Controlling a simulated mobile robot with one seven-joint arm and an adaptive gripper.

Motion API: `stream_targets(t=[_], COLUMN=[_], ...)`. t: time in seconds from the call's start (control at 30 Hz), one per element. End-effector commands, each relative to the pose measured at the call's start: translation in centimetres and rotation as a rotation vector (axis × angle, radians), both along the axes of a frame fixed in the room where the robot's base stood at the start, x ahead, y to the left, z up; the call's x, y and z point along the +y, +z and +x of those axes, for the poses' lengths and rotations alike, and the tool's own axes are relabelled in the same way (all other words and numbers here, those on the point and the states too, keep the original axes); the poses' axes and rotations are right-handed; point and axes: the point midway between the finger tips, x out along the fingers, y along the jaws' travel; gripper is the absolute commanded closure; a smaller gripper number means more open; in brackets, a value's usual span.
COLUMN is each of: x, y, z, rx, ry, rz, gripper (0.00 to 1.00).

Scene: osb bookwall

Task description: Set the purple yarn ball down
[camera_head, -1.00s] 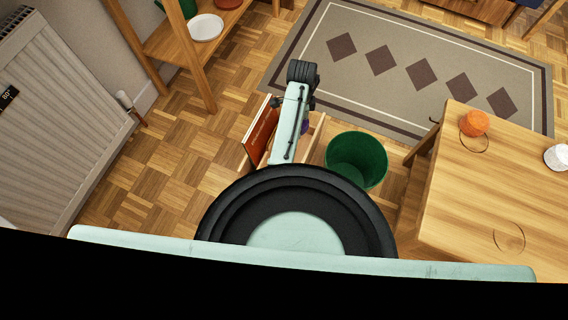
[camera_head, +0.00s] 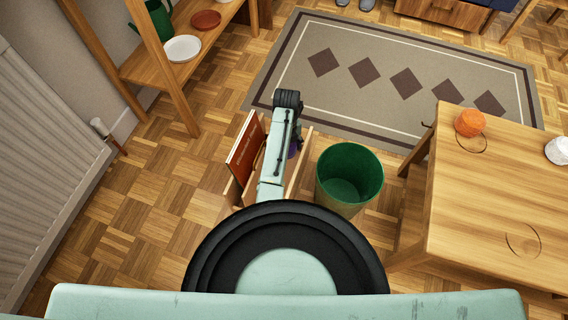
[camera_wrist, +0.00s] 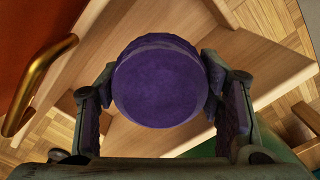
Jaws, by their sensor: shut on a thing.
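The purple yarn ball (camera_wrist: 160,82) fills the middle of the wrist view, held between the two fingers of my gripper (camera_wrist: 163,105). My gripper is shut on it. In the head view only a small purple patch of the ball (camera_head: 293,149) shows beside my arm; my arm hides the rest. Behind the ball in the wrist view are pale wooden boards (camera_wrist: 120,138) of an open wooden holder. I cannot tell whether the ball touches them.
A wooden table (camera_head: 500,200) carries an orange object (camera_head: 469,123) and a white one (camera_head: 558,150). A shelf (camera_head: 150,68) stands at upper left.

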Motion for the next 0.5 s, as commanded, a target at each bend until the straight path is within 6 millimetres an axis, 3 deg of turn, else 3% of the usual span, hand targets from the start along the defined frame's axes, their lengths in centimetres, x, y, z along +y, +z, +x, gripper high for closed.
stream_targets(t=[0.1, 0.37, 0.5], x=[0.0, 0.0, 0.0], y=[-3.1, -5.7, -8.0], z=[0.0, 0.0, 0.0], rx=[0.003, 0.000, 0.001], ry=[0.001, 0.001, 0.001], rz=[0.001, 0.000, 0.000], gripper=[0.71, 0.71, 0.71])
